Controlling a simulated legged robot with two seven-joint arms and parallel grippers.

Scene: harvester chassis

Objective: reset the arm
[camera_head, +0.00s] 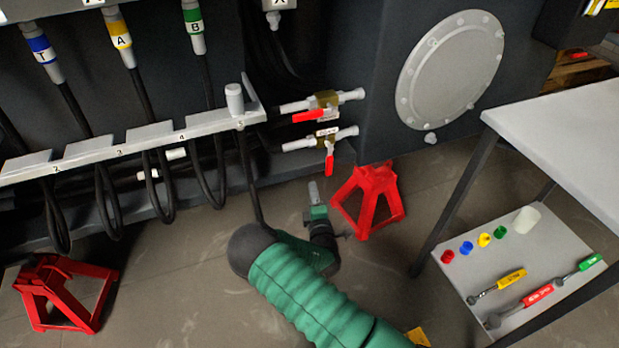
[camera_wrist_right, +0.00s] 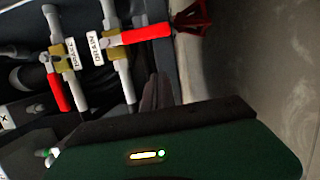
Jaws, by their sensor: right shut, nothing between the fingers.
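My right arm (camera_head: 310,290), in a green ribbed sleeve, comes in from the bottom of the head view. Its gripper (camera_head: 314,190) is shut and empty, below the two valves and left of a red jack stand. The upper valve (camera_head: 326,99) has a red handle (camera_head: 309,116) lying roughly level. The lower valve (camera_head: 325,137) has a red handle (camera_head: 329,160) hanging down. In the right wrist view, the gripper's green housing (camera_wrist_right: 175,148) fills the bottom, and both valves show with red handles (camera_wrist_right: 140,37) and white labels. My left gripper is out of view.
Red jack stands stand on the floor at the left (camera_head: 66,292) and centre (camera_head: 368,203). A grey rail (camera_head: 130,143) with hanging hoses runs along the chassis. A table (camera_head: 570,125) at right has a lower shelf (camera_head: 500,270) with coloured caps and tools.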

